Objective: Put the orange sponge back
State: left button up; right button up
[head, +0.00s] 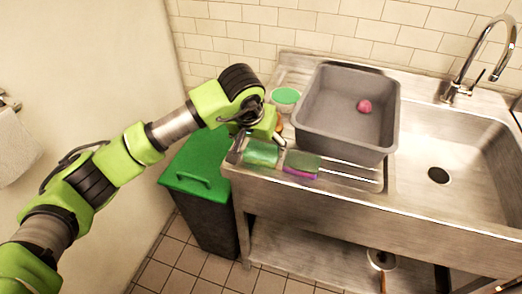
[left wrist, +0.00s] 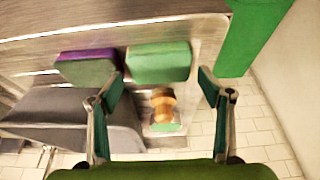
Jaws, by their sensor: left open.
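My left gripper (head: 259,138) is open over the left part of the drainboard, and its two fingers also show in the left wrist view (left wrist: 161,86). I cannot make out a clear orange sponge. A rounded orange-brown thing (left wrist: 162,101) lies between and beyond the open fingers in the left wrist view; in the head view the gripper mostly hides it. A green sponge (head: 262,153) lies at the drainboard's front edge, also in the left wrist view (left wrist: 158,62). A sponge with green top and purple underside (head: 301,164) lies to its right. My right gripper is not in view.
A grey tub (head: 345,140) with a pink rounded thing (head: 364,106) inside stands right of the sponges. A round green-topped thing (head: 285,96) sits behind the gripper. A green-lidded bin (head: 195,165) stands left of the counter. The sink basin (head: 470,150) is at the right.

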pick_arm(q)
jog(key=b+v, duration=0.1)
jog(key=v, duration=0.7)
jog(key=shift+r, duration=0.2)
jog(key=shift+s, duration=0.1)
